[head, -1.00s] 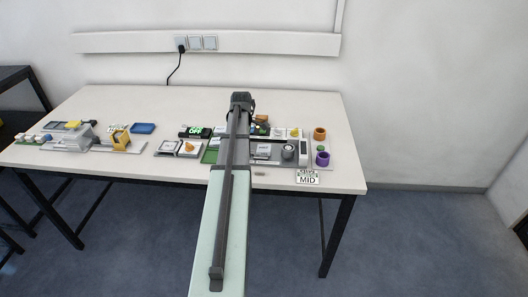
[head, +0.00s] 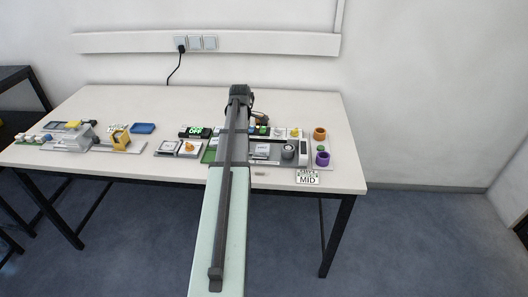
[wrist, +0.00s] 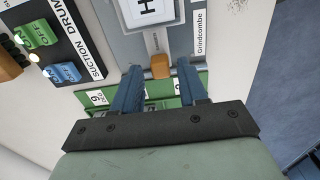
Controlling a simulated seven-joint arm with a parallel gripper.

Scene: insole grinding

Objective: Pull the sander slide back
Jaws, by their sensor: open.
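In the wrist view, my gripper (wrist: 160,76) shows two blue fingers, spread apart. A small orange-brown knob (wrist: 160,66) sits between the fingertips, with a gap on both sides. It is at the edge of a grey plate (wrist: 188,38) with a label reading "Grindcombe". I cannot tell for sure whether this knob belongs to the sander slide. A green part with white number tags (wrist: 98,97) lies partly hidden under the fingers. In the head view, my arm covers the gripper and the spot below it.
A black panel (wrist: 75,40) marked "SUCTION DRUM", with green and blue buttons, stands left of my fingers. In the head view, a green "OFF" display (head: 195,131), an orange cup (head: 320,133) and a purple cup (head: 322,158) are near the arm.

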